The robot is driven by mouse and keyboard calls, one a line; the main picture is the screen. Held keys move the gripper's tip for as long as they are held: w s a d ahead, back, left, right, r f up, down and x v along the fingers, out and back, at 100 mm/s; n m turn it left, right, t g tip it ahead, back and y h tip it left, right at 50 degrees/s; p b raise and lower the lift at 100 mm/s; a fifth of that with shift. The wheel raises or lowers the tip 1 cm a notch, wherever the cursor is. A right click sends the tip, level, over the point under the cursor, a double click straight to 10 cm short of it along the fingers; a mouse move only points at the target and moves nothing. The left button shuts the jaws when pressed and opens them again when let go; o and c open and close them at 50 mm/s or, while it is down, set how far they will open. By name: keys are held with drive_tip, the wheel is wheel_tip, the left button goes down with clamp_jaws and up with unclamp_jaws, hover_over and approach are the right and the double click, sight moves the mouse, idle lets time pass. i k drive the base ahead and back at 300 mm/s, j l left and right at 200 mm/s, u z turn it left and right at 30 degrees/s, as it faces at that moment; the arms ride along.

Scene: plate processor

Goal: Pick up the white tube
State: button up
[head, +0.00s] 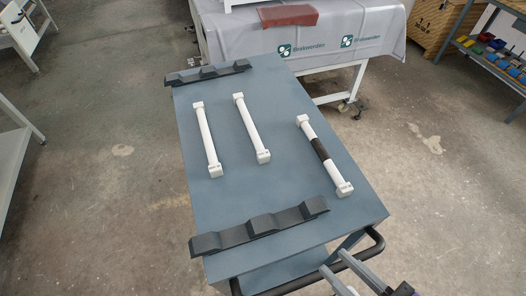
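Three white tubes with square end blocks lie apart on the blue-grey cart top (270,187) in the head view. The left tube (207,139) and the middle tube (251,128) are plain white. The right tube (308,131) has a wide black band around its middle. My gripper (334,261) shows at the bottom right, near the cart's front handle. Its two grey fingers are apart, with nothing seen between them. It is nearest the right tube's front end but clear of it. Most of my gripper's body is outside the picture.
A black notched rack (258,230) lies along the cart's front edge, and another (208,75) lies along the back. A black handle (374,240) sticks out at the front. A cloth-covered table (315,42) stands behind the cart. Bare cart top lies between the tubes.

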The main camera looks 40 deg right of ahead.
sight(263, 156)
drive_tip(key=i+j+z, duration=0.1)
drive_tip(key=j, duration=0.5)
drive_tip(key=i+j+z, duration=0.1)
drive_tip(key=j, duration=0.55)
drive_tip(key=i+j+z, duration=0.1)
drive_tip(key=i+j, duration=0.15)
drive_tip(key=j, duration=0.4)
drive_tip(key=i+j+z, duration=0.15)
drive_tip(key=j, duration=0.5)
drive_tip(key=j+z, duration=0.1)
drive_tip(key=j, duration=0.55)
